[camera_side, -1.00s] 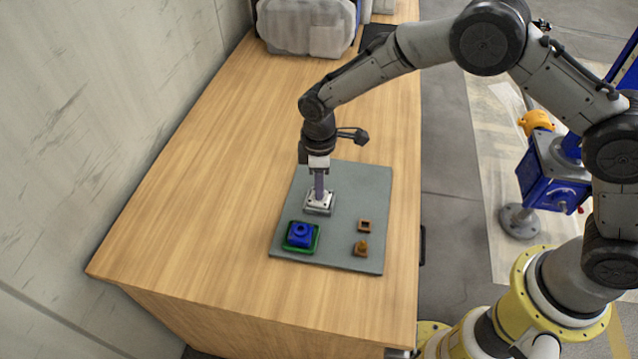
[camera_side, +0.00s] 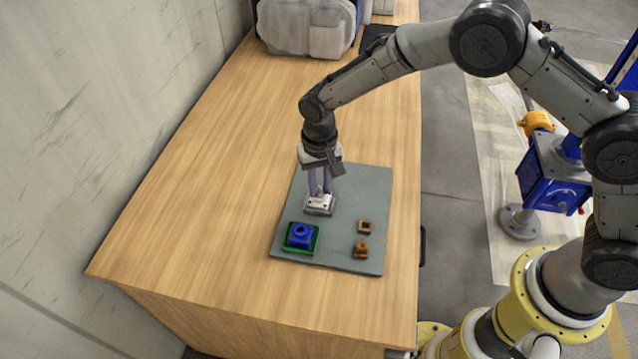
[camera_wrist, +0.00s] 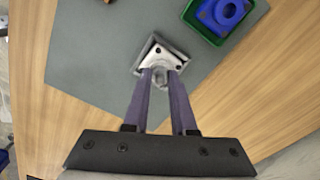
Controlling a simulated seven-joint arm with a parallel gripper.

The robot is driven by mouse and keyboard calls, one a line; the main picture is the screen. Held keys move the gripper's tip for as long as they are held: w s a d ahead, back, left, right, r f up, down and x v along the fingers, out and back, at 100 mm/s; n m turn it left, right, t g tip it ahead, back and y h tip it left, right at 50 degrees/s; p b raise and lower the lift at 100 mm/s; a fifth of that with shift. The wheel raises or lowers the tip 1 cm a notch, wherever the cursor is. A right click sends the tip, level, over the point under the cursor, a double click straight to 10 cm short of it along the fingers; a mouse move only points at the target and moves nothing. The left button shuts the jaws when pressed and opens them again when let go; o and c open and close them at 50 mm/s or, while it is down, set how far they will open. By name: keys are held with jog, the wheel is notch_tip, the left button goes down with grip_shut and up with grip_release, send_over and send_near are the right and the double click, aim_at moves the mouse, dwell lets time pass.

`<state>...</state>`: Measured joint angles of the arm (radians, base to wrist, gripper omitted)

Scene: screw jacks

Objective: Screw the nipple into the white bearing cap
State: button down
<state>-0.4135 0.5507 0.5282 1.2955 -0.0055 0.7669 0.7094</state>
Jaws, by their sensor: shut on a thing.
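The white bearing cap (camera_side: 319,208) is a square block with dark corner holes, lying on the grey mat. It also shows in the wrist view (camera_wrist: 152,56). My gripper (camera_side: 320,192) points straight down over it, with its two purple fingers at the cap's middle. In the wrist view the fingertips (camera_wrist: 160,74) are shut on a small grey nipple (camera_wrist: 159,80), which stands at the cap's centre. The fingers hide most of the nipple, and how deep it sits in the cap cannot be told.
The grey mat (camera_side: 360,190) lies on the wooden table (camera_side: 210,180). In front of the cap, a blue part (camera_side: 301,235) sits in a green tray (camera_side: 289,249). Two small brown pieces, one square (camera_side: 365,226) and one with a raised top (camera_side: 361,249), lie to the right.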

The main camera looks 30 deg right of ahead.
jog(key=m, duration=0.5)
jog(key=shift+s+a+f+m, duration=0.25)
jog(key=shift+m, duration=0.05)
jog(key=c, duration=0.7)
grip_release()
jog(key=shift+w+d, duration=0.1)
jog(key=shift+r, duration=0.1)
